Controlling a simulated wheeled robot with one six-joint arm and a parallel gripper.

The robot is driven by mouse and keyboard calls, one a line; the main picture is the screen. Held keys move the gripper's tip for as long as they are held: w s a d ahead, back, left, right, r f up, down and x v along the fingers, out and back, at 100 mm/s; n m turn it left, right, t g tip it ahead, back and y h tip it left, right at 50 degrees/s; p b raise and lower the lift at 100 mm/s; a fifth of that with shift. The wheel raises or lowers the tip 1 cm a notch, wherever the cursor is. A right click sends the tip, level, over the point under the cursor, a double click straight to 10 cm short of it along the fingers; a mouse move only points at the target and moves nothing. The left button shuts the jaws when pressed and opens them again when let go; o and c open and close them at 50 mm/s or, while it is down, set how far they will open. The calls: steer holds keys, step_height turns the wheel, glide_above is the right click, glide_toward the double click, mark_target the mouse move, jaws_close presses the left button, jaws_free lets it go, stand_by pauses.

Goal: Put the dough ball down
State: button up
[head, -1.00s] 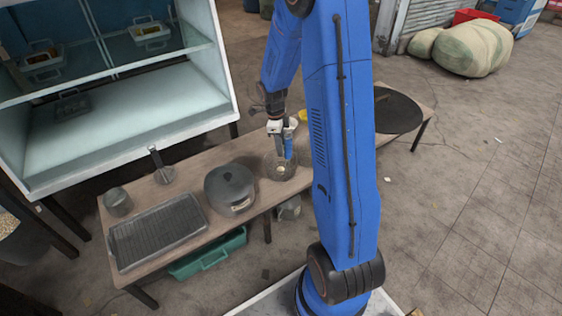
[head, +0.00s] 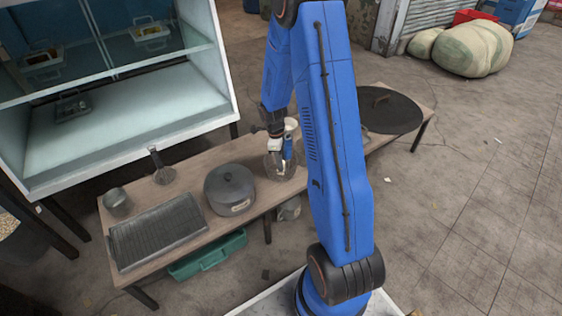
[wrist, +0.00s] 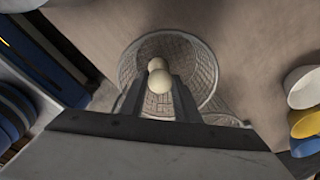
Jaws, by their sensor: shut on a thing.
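My gripper (wrist: 159,88) is shut on a cream dough ball (wrist: 159,81), seen between the fingertips in the wrist view. A second pale ball (wrist: 157,63) shows just beyond it, in the round wire mesh basket (wrist: 206,72); whether the two balls touch cannot be told. In the head view my gripper (head: 281,155) points down into the basket (head: 286,173) on the table. There the fingers and the arm hide the balls.
A dark lidded pot (head: 230,188) stands left of the basket on the wooden table (head: 190,192). A ridged tray (head: 157,232) lies further left. A large dark round plate (head: 391,111) is to the right. Small bowls (wrist: 305,122) stand close by on the right in the wrist view.

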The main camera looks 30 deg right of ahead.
steer(key=shift+f, duration=0.35)
steer(key=o, duration=0.8)
steer(key=shift+c, duration=0.2)
steer(key=shift+r, duration=0.1)
step_height(320, 180, up, 12)
steer(key=w+a, duration=0.1)
steer(key=s+a+r+n+t, duration=0.1)
steer(key=s+a+r+n, duration=0.25)
steer(key=r, duration=0.25)
steer(key=s+a+r+n+t, duration=0.1)
steer(key=s+a+r+n, duration=0.1)
steer(key=s+r+n, duration=0.3)
steer(key=s+a+r+n+t, duration=0.1)
steer(key=s+a+r+n, duration=0.2)
steer(key=s+n, duration=0.3)
steer(key=s+a+r+n+t, duration=0.1)
steer(key=s+a+r+n, duration=0.2)
steer(key=s, duration=0.6)
steer(key=s+a+r+n+t+y, duration=0.1)
steer(key=s+a+r+n, duration=0.2)
steer(key=s+r+n, duration=0.3)
steer(key=s+n, duration=0.1)
steer(key=n, duration=0.2)
steer(key=shift+s+r+t, duration=0.2)
steer(key=shift+s+t, duration=0.15)
steer(key=shift+t, duration=0.05)
